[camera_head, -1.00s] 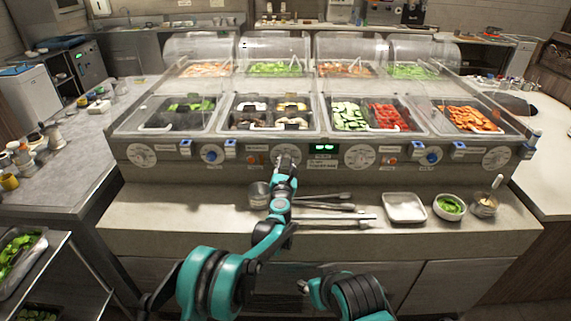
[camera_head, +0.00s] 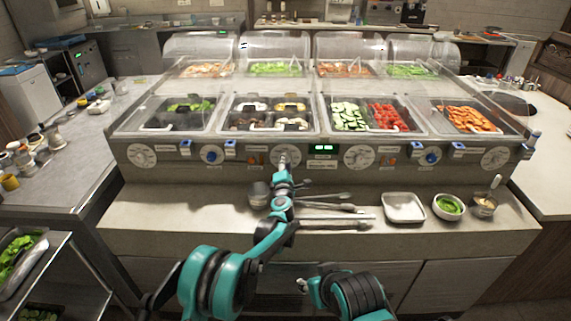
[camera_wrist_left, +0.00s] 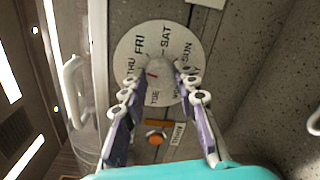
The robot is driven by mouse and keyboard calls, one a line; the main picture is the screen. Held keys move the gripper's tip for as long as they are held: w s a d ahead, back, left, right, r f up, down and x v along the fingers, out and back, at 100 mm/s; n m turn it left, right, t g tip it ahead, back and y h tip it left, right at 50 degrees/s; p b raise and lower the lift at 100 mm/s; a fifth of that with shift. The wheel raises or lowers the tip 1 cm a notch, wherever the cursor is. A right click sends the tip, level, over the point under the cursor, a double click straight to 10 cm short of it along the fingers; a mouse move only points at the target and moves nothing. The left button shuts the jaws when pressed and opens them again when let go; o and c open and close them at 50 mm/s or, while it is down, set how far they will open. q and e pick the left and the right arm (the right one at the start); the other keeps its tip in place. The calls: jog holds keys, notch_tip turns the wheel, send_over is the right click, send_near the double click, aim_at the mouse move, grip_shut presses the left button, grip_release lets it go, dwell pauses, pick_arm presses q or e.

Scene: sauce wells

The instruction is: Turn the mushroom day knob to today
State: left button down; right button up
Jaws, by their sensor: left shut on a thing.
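The mushroom day knob (camera_wrist_left: 160,77) is a grey grip with a red mark at the centre of a white round dial (camera_wrist_left: 130,52) printed with day names. FRI, SAT, SUN, THU and TUE can be read in the left wrist view; other print is partly covered by a finger. My left gripper (camera_wrist_left: 161,72) is shut on the knob, one finger on each side. In the head view my left gripper (camera_head: 283,160) reaches up to the counter's front panel, below the well with mushrooms (camera_head: 250,118). The red mark is on the knob's left side; its exact day is unclear.
Tongs (camera_head: 335,217), a white tray (camera_head: 404,208) and a bowl of greens (camera_head: 448,206) lie on the ledge. An orange button (camera_wrist_left: 155,138) is below the dial.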

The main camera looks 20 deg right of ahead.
pick_arm(q)
jog(key=m, duration=0.5)
jog(key=shift+m+y, duration=0.3)
jog(key=shift+m, duration=0.1)
dwell(0.4)
jog(key=c, duration=1.2)
grip_release()
jog(key=shift+o, duration=0.2)
jog(key=v, duration=1.2)
